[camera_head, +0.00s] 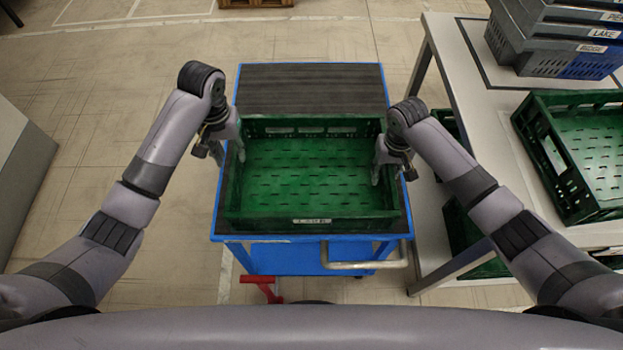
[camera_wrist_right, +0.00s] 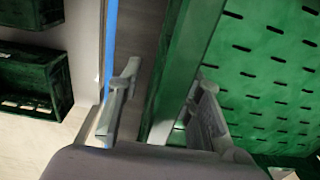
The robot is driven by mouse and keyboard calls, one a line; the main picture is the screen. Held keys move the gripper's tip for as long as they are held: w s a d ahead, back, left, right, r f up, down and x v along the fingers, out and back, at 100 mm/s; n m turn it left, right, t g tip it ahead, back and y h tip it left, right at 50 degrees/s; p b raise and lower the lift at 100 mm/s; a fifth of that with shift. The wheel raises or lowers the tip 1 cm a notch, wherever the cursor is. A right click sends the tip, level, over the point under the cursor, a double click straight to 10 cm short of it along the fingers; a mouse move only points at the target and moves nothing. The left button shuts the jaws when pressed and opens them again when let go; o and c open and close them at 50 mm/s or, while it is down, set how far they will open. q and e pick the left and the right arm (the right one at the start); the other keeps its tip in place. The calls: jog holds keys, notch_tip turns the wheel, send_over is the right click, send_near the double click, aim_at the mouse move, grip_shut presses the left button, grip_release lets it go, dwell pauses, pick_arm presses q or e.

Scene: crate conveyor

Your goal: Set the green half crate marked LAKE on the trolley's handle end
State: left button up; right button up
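A green crate (camera_head: 312,212) lies flat on the handle end of the blue trolley (camera_head: 310,95), near its metal handle (camera_head: 365,264). The small label on the crate's near wall is too blurred to read surely. My left gripper (camera_head: 229,152) is at the crate's left wall, with fingers apart on either side of it. My right gripper (camera_head: 393,168) is at the right wall. In the right wrist view, the right gripper (camera_wrist_right: 163,105) is open, one finger outside the crate wall (camera_wrist_right: 190,50) and one inside. The crate looks empty.
The trolley's far deck is bare. A table (camera_head: 470,105) on the right holds another green crate (camera_head: 545,150) and stacked grey and blue crates (camera_head: 545,62), one labelled LAKE. More green crates (camera_head: 462,225) are below the table. Open floor lies left of the trolley.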

pick_arm(q)
notch_tip(320, 180, up, 3)
jog(key=shift+f, duration=0.1)
pick_arm(e)
jog(key=shift+r, duration=0.3)
notch_tip(320, 180, up, 11)
jog(key=shift+r, duration=0.2)
dwell(0.4)
